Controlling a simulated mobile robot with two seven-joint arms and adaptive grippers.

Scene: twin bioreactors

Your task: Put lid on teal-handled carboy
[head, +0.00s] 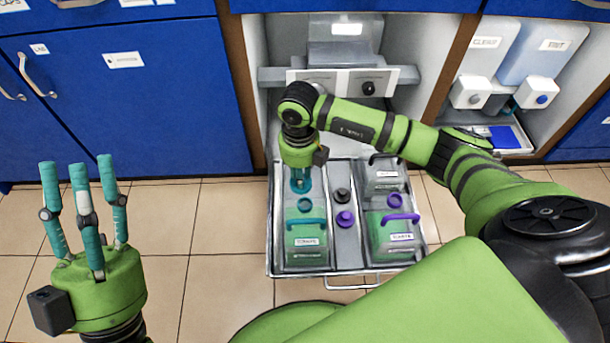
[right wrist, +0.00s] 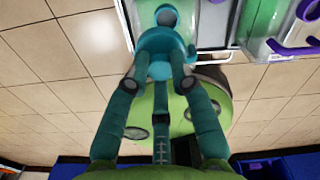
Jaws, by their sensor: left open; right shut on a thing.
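The teal-handled carboy (head: 305,248) stands in the left front of a metal tray, its handle and label towards me. Its teal neck ring (head: 305,204) shows at its far end. My right gripper (head: 300,178) points down just beyond that ring, shut on a teal lid. Teal fingers and lid look much alike there. In the right wrist view the lid (right wrist: 160,42) sits at the fingertips. I cannot tell whether it touches anything below. My left gripper (head: 84,180) is open and empty, fingers up, over the floor at the left.
A purple-handled carboy (head: 392,243) and a grey carboy (head: 388,178) stand in the tray's right side. A black lid (head: 342,195) and a purple lid (head: 345,218) sit in its middle strip. Blue cabinets (head: 130,110) stand behind. The floor left of the tray (head: 271,255) is clear.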

